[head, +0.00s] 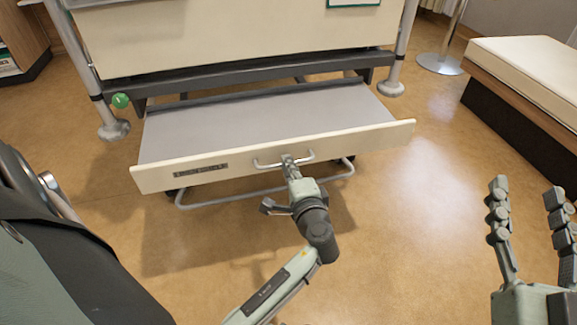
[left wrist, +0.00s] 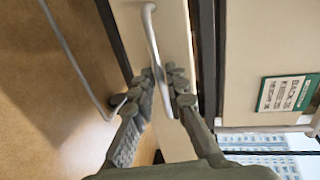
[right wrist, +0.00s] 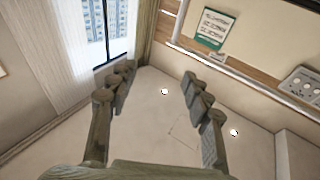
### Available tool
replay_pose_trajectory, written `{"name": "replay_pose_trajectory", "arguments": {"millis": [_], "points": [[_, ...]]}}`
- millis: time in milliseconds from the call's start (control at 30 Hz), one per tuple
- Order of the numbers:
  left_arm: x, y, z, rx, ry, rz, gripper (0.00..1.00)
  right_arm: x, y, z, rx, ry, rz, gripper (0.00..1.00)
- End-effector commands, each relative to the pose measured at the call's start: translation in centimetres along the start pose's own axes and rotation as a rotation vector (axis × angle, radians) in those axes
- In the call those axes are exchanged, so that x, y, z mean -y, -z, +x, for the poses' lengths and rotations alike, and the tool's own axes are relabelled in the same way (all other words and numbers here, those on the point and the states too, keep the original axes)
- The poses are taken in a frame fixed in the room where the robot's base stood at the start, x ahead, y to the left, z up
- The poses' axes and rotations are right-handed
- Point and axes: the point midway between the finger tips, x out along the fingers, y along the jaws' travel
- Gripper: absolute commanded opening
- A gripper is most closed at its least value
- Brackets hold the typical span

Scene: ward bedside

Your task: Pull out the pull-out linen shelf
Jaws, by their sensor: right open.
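The pull-out linen shelf (head: 255,118) stands drawn out below the bed's end panel (head: 240,35), its grey top bare. Its cream front carries a dark label and a metal bar handle (head: 265,165). My left gripper (head: 289,160) is at the middle of that handle. In the left wrist view, the handle (left wrist: 151,35) runs between the closed-in fingertips of my left gripper (left wrist: 166,73), which is shut on it. My right gripper (head: 529,200) is open and empty at the right, away from the shelf; the right wrist view shows its fingers (right wrist: 160,85) wide apart.
A bed leg with a caster foot (head: 113,130) stands left of the shelf and another (head: 390,88) at its right. A low tubular rail (head: 230,200) runs under the shelf front. A padded bench (head: 530,70) stands at the right. The floor between is clear.

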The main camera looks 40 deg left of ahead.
Motion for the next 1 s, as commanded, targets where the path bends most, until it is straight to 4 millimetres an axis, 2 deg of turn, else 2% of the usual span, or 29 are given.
{"name": "replay_pose_trajectory", "arguments": {"millis": [100,533,800,1000], "points": [[0.0,0.0,0.0,0.0,0.0,0.0,0.0,0.0,0.0,0.0,0.0,0.0,0.0,0.49],[0.2,0.0,0.4,0.0,0.001,0.0,0.0,-0.1,0.0,0.0,0.009,-0.001,-0.002,0.49],[1.2,0.1,4.7,0.001,0.003,0.0,0.0,-2.0,-4.4,-0.6,0.222,-0.036,-0.038,0.49],[1.1,0.1,5.3,-0.001,0.0,0.0,0.0,-2.2,-5.0,-0.8,0.251,-0.04,-0.042,0.49]]}}
